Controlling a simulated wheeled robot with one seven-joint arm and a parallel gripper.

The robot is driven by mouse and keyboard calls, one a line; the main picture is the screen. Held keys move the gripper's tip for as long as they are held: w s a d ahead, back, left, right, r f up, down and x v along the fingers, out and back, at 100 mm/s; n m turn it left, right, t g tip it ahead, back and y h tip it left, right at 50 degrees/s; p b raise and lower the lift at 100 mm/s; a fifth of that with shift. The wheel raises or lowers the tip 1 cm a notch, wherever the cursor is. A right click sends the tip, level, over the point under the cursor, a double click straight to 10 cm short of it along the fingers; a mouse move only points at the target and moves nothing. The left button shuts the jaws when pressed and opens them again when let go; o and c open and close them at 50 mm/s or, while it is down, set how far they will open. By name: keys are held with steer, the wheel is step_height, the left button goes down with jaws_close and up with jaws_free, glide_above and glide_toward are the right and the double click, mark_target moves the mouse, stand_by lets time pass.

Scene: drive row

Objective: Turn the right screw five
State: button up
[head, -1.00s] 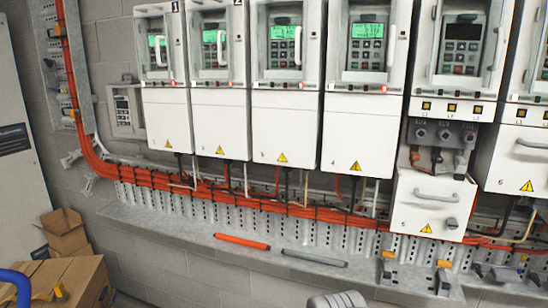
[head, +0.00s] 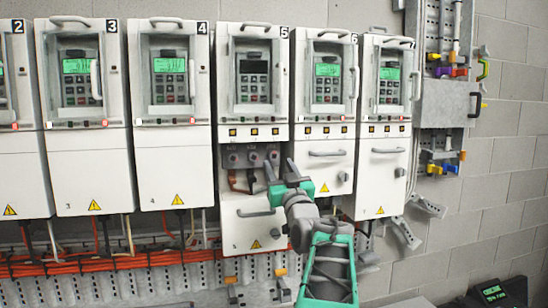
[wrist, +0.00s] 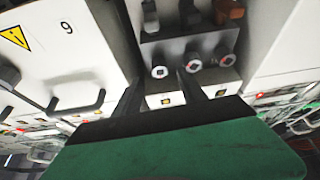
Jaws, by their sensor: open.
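Drive five (head: 254,110) stands in the row with its lower cover (head: 245,230) dropped, baring a grey terminal recess with three screws side by side. The right screw (head: 272,153) is the nearest to my gripper (head: 279,166), whose fingers are apart and point up at the recess. The wrist view is upside down, so the right screw (wrist: 160,72) shows leftmost there. It appears between and just beyond my two dark fingers (wrist: 158,92). No contact is visible. The middle screw (wrist: 194,65) and left screw (wrist: 227,60) show beside it.
Drive six (head: 325,110), with its handled lower cover (head: 330,170) closed, stands close on the right. Drive four (head: 172,110) is on the left. Orange cables (head: 110,262) run below the row. A grey wall panel (head: 440,100) with coloured connectors is at the right.

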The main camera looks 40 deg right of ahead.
mark_target(273, 155)
steer(key=p+x, duration=0.1)
steer(key=x, duration=0.4)
steer(key=shift+w+d+f+p, duration=0.1)
steer(key=shift+w+p, duration=0.05)
steer(key=shift+p, duration=0.15)
steer(key=shift+c, duration=0.2)
jaws_close()
